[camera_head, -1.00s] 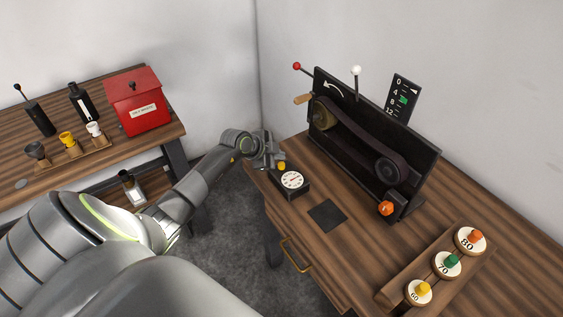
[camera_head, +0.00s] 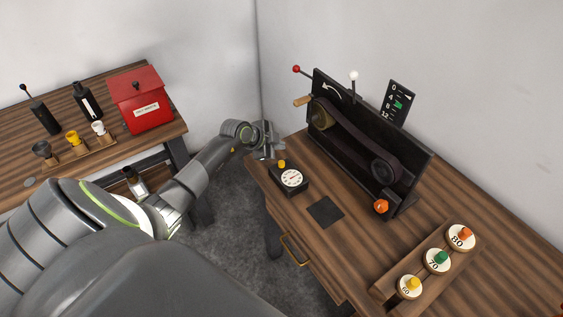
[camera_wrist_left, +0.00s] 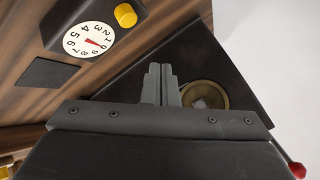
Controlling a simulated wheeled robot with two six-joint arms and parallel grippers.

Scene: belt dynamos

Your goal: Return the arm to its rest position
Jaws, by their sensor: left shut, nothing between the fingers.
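My left gripper (camera_head: 270,142) is shut and empty in the head view. It hangs at the far left corner of the right-hand workbench (camera_head: 345,245), just beyond a black dial box (camera_head: 289,186) with a white face and yellow knob. The left wrist view shows its closed fingers (camera_wrist_left: 161,84) with nothing between them. The dial face (camera_wrist_left: 89,40) and yellow knob (camera_wrist_left: 125,15) lie to their upper left in that view. My right gripper is in neither view.
A black belt machine (camera_head: 365,145) with levers and an orange knob (camera_head: 381,206) stands on the right-hand bench. A wooden rack (camera_head: 382,290) with numbered discs is nearer. A red box (camera_head: 141,100) stands on the left table. Bare floor (camera_head: 232,200) lies between.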

